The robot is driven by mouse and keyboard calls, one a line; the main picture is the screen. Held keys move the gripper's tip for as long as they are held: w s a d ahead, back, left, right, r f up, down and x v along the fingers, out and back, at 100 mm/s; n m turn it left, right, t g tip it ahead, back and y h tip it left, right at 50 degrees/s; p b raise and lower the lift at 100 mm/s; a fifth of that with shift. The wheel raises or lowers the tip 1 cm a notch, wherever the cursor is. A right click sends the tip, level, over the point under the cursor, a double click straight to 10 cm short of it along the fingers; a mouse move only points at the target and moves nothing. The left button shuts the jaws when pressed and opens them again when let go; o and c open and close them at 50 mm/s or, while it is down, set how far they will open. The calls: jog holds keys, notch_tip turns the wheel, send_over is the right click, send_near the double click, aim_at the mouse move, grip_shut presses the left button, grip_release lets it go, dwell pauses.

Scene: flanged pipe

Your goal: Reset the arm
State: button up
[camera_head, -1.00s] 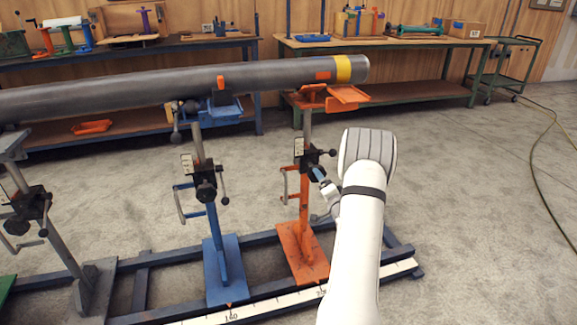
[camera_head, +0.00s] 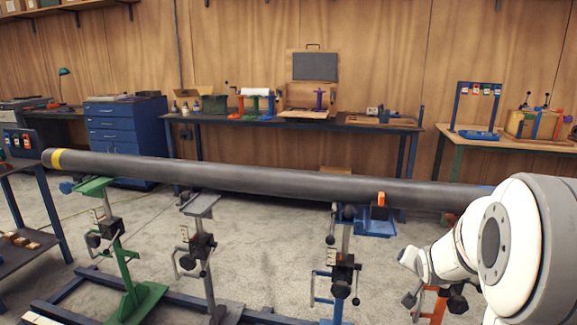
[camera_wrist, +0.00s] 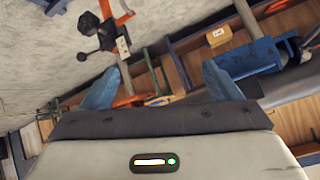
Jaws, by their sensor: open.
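My white arm (camera_head: 520,240) is bent at the right of the head view and covers the right end of the dark grey pipe (camera_head: 270,183). In the wrist view my gripper (camera_wrist: 160,82) has its two blue fingers spread well apart with nothing between them. The pipe lies across the stands, with a yellow band at its left end. In the wrist view, part of an orange stand shows past the left finger. Dark and blue stand parts show past the right finger. I cannot clearly see the fingertips in the head view.
The pipe rests above green (camera_head: 120,250), grey (camera_head: 203,250) and blue (camera_head: 343,270) stands on a floor frame. The orange stand (camera_head: 437,305) is partly behind my arm. Loaded benches (camera_head: 290,122) line the wooden wall. Grey floor lies between them and the pipe.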

jog(key=s+a+r+n+g+y+p, duration=0.1)
jog(key=s+a+r+n+g+p, duration=0.1)
jog(key=s+a, duration=0.4)
jog(key=s+a+r+n+g+y+p, duration=0.1)
jog(key=s+a+r+n+g+p, duration=0.1)
jog(key=s+a+r, duration=0.4)
jog(key=s+a+r+n+g+y+p, duration=0.1)
jog(key=s+a+r+p, duration=0.5)
jog(key=s, duration=0.8)
jog(key=n+g, duration=0.1)
jog(key=n, duration=0.1)
jog(key=shift+s+n+g, duration=0.2)
jog(key=shift+n+g, duration=0.1)
jog(key=shift+n, duration=0.1)
jog(key=shift+r, duration=0.1)
jog(key=shift+c, duration=0.3)
